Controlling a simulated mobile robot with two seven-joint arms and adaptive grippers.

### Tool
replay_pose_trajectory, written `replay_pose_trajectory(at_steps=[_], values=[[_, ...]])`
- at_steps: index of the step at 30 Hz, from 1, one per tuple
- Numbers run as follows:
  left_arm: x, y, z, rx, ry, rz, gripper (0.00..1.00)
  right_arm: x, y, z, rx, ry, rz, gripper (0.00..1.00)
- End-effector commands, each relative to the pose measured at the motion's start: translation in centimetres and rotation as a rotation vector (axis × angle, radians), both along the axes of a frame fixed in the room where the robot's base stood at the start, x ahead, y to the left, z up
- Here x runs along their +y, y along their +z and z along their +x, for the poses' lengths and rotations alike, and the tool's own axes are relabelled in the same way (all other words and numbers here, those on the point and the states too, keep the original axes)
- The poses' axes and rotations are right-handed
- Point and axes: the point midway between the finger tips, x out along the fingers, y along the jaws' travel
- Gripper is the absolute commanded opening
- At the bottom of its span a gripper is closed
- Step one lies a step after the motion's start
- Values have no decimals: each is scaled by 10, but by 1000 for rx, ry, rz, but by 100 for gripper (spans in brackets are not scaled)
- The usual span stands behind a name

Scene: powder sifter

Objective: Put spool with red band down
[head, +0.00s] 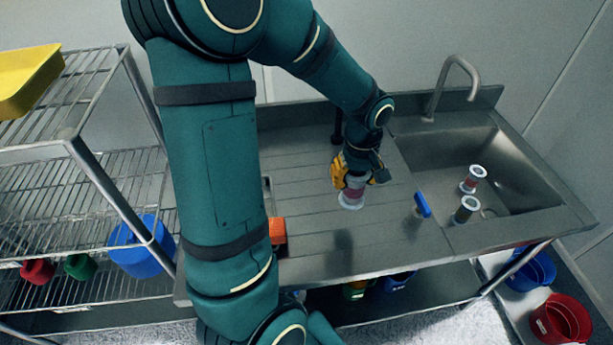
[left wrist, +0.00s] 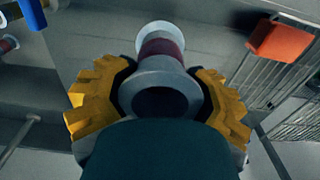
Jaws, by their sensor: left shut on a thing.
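The spool with the red band (head: 352,196) is in my left gripper (head: 358,176), over the slatted drainboard (head: 305,185) left of the sink. It has pale flanges and stands about upright. In the left wrist view, the yellow fingers of the left gripper (left wrist: 158,105) close around the spool's near flange, and the red band (left wrist: 160,48) shows beyond it. I cannot tell whether the spool's lower flange touches the drainboard. My right gripper is not in view.
Two more spools, one reddish (head: 473,179) and one greenish (head: 465,209), stand at the sink (head: 440,150). A blue-handled tool (head: 422,205) is right of the held spool. An orange block (head: 277,231) is on the left. A wire rack (head: 85,200) stands at far left.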

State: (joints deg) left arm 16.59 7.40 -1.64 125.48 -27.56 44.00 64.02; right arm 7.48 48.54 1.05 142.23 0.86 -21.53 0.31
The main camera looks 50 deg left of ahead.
Motion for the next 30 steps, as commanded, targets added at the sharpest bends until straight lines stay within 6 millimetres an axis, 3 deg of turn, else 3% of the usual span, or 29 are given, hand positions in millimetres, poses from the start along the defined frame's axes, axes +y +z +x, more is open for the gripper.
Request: replay_pose_trajectory(at_steps=[5,13,20,27,30], values=[[0,-6,0,1,-2,0,12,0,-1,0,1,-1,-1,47],[-1,-52,-1,3,-2,-1,12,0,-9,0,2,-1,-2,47],[0,-69,0,1,-2,0,12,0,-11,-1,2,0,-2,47],[0,-99,0,2,-2,0,12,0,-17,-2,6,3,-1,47],[0,-101,0,-1,-2,0,12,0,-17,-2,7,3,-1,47]])
